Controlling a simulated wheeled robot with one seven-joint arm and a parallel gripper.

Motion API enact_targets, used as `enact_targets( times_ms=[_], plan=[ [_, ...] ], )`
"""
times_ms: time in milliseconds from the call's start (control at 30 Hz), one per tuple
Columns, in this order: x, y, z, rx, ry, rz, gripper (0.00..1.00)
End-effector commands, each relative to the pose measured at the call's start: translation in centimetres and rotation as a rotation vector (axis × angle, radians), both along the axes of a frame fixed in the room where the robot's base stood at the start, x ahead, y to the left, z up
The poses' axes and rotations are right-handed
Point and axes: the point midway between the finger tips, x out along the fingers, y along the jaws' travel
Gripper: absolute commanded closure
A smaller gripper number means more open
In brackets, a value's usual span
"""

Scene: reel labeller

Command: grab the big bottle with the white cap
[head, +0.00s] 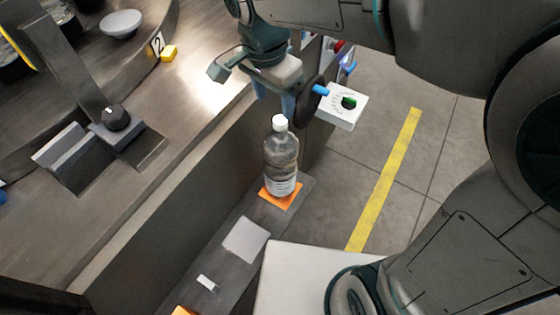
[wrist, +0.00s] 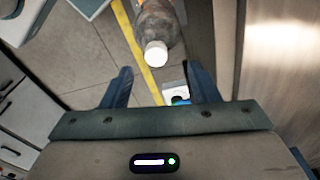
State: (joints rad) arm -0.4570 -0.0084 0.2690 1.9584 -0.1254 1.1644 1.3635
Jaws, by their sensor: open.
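The big clear bottle with the white cap (head: 281,160) stands upright on an orange square (head: 281,197) on a narrow dark ledge in the head view. It also shows in the wrist view (wrist: 155,25), beyond the fingers, with its white cap toward the camera. My gripper (wrist: 160,80) is open, its two blue fingers apart and empty, with the bottle ahead of them and not between them. In the head view the gripper is above and behind the bottle, partly hidden by its own wrist parts.
A white box with a dial (head: 342,106) and a black disc (head: 309,101) are just right of my gripper. A metal work surface (head: 190,90) with a black knob (head: 116,117) lies left. A grey plate (head: 246,240) lies on the ledge nearer me. Floor with a yellow stripe (head: 385,180) is right.

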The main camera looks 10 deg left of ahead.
Motion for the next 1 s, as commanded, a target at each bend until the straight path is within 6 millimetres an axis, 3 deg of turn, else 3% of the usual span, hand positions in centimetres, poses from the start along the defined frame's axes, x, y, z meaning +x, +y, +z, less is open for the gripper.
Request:
enact_targets(
  times_ms=[100, 367, 600, 933, 967, 1000],
  plan=[
    [0.2, -0.2, -2.0, -0.001, 0.002, 0.001, 0.45],
    [0.3, -0.5, -3.9, -0.001, 0.002, 0.001, 0.45],
    [0.7, -1.1, -7.4, -0.001, 0.003, 0.001, 0.45],
    [0.8, -1.2, -8.3, 0.001, -0.001, 0.000, 0.45],
    [0.8, -1.2, -8.3, 0.001, -0.001, 0.000, 0.48],
    [0.8, -1.2, -8.3, 0.001, -0.001, 0.000, 0.59]
  ],
)
